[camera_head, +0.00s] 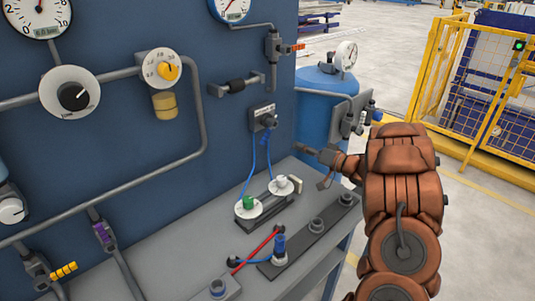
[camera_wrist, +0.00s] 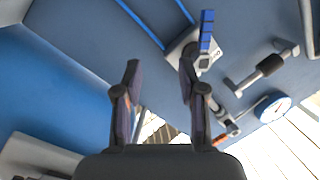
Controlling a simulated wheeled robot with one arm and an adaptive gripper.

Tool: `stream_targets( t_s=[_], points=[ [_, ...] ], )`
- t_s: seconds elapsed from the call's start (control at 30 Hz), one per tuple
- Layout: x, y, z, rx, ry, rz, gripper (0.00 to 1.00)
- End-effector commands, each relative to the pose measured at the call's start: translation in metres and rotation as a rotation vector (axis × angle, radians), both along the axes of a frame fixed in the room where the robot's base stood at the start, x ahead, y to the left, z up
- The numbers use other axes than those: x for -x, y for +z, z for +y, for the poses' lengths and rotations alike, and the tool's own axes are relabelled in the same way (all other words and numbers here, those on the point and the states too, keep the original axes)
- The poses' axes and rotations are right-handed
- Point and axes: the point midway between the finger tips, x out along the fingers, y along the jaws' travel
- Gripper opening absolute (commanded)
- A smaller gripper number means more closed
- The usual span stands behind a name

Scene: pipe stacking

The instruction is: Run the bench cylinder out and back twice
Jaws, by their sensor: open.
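The bench cylinder (camera_head: 270,203) lies on the grey bench, with a green-knobbed fitting (camera_head: 249,203) and a white-knobbed fitting (camera_head: 281,183) on pale discs. A pale block (camera_head: 296,184) shows at its far end; how far the rod is out I cannot tell. Two blue hoses (camera_head: 252,165) run up to a valve (camera_head: 263,117) on the blue panel. In the wrist view the valve plate (camera_wrist: 178,42) has a blue lever (camera_wrist: 207,30). My gripper (camera_head: 314,162) is open and empty, right of the valve and apart from it. In the wrist view my gripper (camera_wrist: 160,64) has its right finger overlapping the plate.
A blue tank (camera_head: 325,105) with a gauge stands behind my gripper. Pipes, gauges and valves line the panel. A yellow fence (camera_head: 455,120) stands right.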

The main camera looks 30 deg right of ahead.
Motion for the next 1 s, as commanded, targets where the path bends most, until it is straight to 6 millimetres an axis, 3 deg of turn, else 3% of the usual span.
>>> stream_targets(
  t_s=[0.03,0.47,1.0],
  points=[
    [-0.002,-0.007,0.001,0.111,-0.005,-0.047,0.41],
    [-0.010,0.011,0.018,1.106,-0.051,-0.457,0.41],
    [-0.001,0.022,0.059,2.411,-0.049,-0.903,0.41]
  ],
)
